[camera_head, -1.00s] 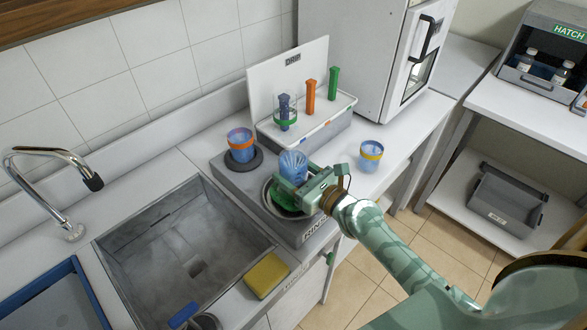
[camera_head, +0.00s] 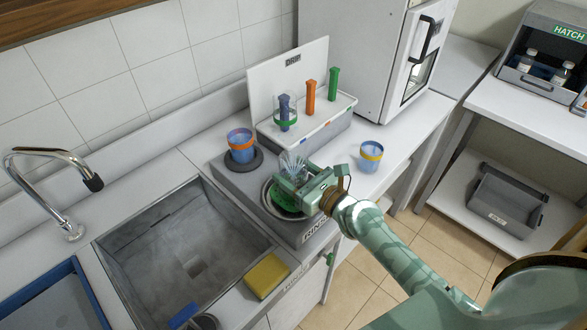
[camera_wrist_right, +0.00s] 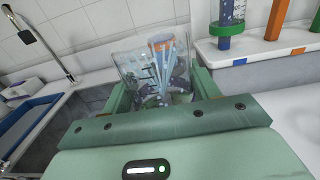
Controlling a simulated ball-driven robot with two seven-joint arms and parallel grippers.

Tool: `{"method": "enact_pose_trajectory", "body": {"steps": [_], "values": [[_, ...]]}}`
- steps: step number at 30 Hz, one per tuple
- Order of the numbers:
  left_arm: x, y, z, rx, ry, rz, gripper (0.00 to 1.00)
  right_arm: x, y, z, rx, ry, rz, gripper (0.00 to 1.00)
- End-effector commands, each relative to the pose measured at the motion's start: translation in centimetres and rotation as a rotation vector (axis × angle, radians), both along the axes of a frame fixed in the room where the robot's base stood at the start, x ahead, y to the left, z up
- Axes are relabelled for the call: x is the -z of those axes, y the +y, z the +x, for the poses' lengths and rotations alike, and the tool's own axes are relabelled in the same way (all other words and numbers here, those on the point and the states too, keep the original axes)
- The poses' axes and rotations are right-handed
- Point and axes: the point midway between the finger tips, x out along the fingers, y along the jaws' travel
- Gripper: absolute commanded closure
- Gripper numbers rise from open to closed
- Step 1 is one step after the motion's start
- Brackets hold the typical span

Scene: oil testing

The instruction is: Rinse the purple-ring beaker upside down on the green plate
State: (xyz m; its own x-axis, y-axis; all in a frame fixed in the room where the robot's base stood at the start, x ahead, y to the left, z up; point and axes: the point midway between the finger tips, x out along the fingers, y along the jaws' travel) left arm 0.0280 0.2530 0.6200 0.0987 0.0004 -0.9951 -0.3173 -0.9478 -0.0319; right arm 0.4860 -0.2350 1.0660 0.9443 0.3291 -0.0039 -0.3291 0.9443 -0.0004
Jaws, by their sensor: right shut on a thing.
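The green plate (camera_head: 281,199) lies in the round metal bowl of the rinser, left of my right gripper. My right gripper (camera_head: 293,184) is shut on a clear beaker and holds it over the plate; the beaker (camera_wrist_right: 127,56) shows better in the right wrist view. Pale water jets (camera_head: 291,165) fan upward at the beaker. Its ring is mostly hidden by the jaws and spray, so I cannot clearly make out its colour. I cannot tell whether its rim touches the plate. My left gripper is not in view.
An orange-ring beaker (camera_head: 240,147) stands on a dark round pad behind the rinser. A yellow-ring beaker (camera_head: 370,157) stands to the right. The drip rack (camera_head: 318,128) has coloured pegs, one with a green-ring beaker (camera_head: 285,117). A sink (camera_head: 185,250) and yellow sponge (camera_head: 266,276) are left.

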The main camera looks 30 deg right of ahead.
Motion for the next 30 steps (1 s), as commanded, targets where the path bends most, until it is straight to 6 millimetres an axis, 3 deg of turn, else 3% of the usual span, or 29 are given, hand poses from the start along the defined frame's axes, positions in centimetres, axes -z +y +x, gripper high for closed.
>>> {"method": "enact_pose_trajectory", "body": {"steps": [11, 30], "values": [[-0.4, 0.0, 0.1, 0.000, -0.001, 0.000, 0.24, -0.4, 0.0, 0.0, 0.000, 0.001, 0.000, 0.62], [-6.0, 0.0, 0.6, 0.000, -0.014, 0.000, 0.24, -6.5, 0.0, 0.0, -0.001, -0.001, -0.001, 0.62]]}}
